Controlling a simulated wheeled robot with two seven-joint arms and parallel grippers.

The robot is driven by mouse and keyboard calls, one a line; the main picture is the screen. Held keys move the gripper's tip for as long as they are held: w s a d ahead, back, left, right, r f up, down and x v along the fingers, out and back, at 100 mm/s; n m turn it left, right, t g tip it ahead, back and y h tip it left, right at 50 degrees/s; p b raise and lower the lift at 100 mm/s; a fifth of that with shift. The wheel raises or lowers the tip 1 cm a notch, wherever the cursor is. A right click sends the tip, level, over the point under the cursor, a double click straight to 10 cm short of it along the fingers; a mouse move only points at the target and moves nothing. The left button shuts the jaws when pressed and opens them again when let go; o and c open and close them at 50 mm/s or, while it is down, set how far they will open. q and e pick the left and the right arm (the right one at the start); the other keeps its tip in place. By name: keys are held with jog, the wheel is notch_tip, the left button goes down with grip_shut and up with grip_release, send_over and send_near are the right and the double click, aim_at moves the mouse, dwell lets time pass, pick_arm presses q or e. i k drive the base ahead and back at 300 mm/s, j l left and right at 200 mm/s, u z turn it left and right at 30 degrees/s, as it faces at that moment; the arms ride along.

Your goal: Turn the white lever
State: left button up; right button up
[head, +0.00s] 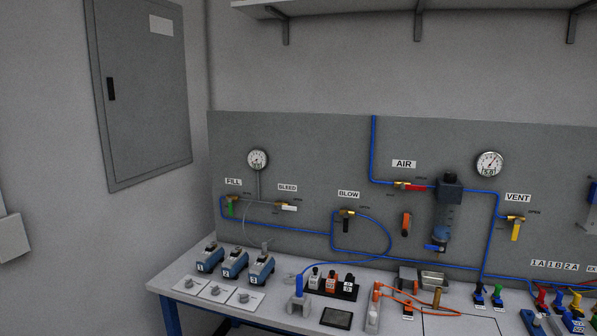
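The white lever (289,208) is on the brass valve under the BLEED label (287,187), on the left part of the grey panel. It lies level and points to the right. Neither of my grippers is in the head view, and nothing covers the lever.
A green lever (230,209) hangs down under FILL to its left, and a black lever (345,225) hangs under BLOW to its right. A red lever (413,187) and a yellow lever (515,231) are farther right. Blue tubing (290,231) runs below. The bench (180,283) holds several devices.

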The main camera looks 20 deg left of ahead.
aim_at(280, 206)
jog(key=i+j+u, duration=0.5)
jog(key=i, duration=0.35)
jog(key=j, duration=0.1)
